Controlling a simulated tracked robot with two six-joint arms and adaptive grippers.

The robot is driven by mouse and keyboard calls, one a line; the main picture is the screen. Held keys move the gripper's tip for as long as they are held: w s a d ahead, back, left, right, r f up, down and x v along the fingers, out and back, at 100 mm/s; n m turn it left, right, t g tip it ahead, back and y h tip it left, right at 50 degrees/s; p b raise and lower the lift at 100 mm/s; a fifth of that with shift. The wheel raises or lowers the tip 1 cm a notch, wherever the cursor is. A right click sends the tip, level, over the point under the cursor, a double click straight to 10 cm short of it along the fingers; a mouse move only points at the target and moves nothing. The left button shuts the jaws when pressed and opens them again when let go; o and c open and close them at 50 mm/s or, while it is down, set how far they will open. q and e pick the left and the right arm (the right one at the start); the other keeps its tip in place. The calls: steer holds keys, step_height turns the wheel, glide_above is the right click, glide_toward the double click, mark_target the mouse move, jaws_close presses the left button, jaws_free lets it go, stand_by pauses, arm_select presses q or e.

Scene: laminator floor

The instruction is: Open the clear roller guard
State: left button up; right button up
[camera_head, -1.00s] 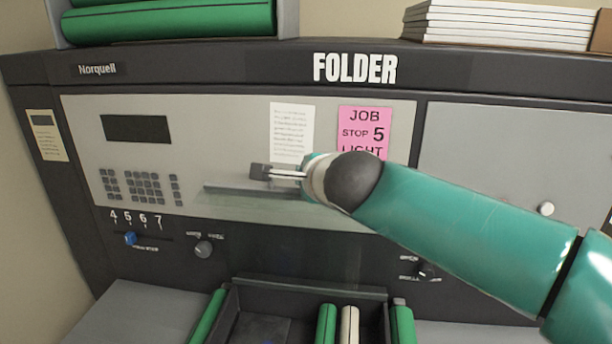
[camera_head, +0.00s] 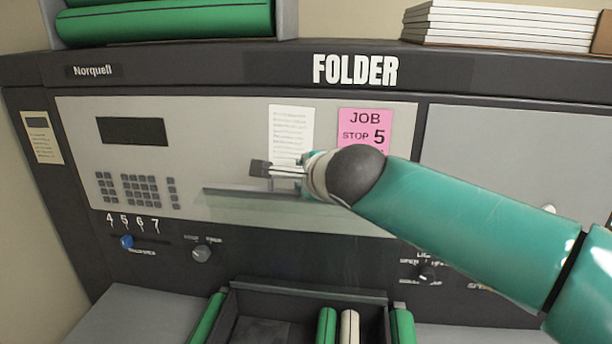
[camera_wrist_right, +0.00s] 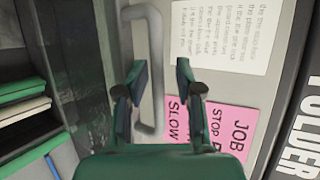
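The clear roller guard (camera_head: 240,208) is a see-through panel low on the folder's grey front and looks closed. Its grey bar handle (camera_head: 225,192) runs along its top edge. The handle also shows in the right wrist view (camera_wrist_right: 156,60) as a long bar with bent ends. My right gripper (camera_head: 260,168) is just above the handle in the head view. In the right wrist view my right gripper (camera_wrist_right: 161,66) is open, its fingers apart with the bar showing between them. I cannot tell whether they touch it. My left gripper is in neither view.
A blue slider (camera_head: 127,242), a grey knob (camera_head: 201,254) and a dark knob (camera_head: 427,273) sit below the panel. A pink job card (camera_head: 364,125) and a white sheet (camera_head: 290,130) are above.

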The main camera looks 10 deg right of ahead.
steer(key=shift+f, duration=0.1)
steer(key=v, duration=1.2)
